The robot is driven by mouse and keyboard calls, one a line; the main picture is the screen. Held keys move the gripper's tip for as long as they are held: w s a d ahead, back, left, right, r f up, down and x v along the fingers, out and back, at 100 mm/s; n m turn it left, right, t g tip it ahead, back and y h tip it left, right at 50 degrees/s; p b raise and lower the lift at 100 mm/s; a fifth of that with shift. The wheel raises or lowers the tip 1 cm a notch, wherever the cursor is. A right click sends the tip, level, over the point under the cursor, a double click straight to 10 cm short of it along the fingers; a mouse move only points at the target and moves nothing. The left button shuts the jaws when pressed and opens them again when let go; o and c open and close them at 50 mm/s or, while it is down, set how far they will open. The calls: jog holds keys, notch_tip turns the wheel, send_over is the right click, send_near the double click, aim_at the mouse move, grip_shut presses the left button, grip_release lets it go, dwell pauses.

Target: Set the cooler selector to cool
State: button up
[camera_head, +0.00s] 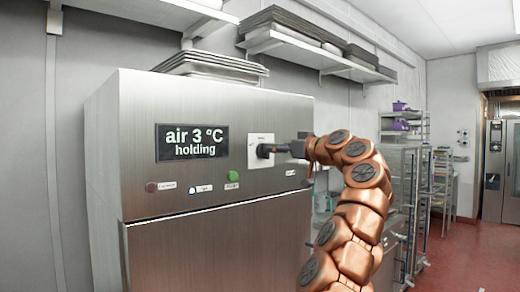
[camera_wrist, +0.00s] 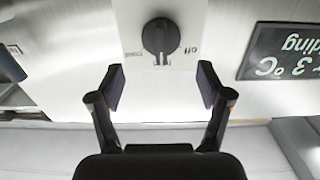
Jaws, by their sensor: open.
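The cooler (camera_head: 215,215) is a tall brushed-steel cabinet at the left of the head view. Its dark display (camera_head: 192,142) reads "air 3 °C holding", and part of it shows upside down in the wrist view (camera_wrist: 285,52). The selector (camera_wrist: 161,38) is a round black knob with a grip bar on a white plate (camera_head: 254,140). In the wrist view the plate is upside down, with "OFF" to the knob's right and a small blurred label to its left. My gripper (camera_wrist: 161,85) is open and empty, its fingers short of the knob and apart from it. In the head view my gripper hides the knob.
Red (camera_head: 151,187) and green (camera_head: 233,176) buttons sit below the display. Trays (camera_head: 210,65) lie on top of the cooler, under wall shelves (camera_head: 310,50). Wire racks (camera_head: 405,190) stand behind my arm. Red floor (camera_head: 465,255) is open at the right.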

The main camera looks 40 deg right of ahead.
jog(key=shift+w+p, duration=0.65)
jog(key=shift+w, duration=1.05)
jog(key=shift+w, duration=0.1)
jog(key=shift+c, duration=0.3)
grip_shut()
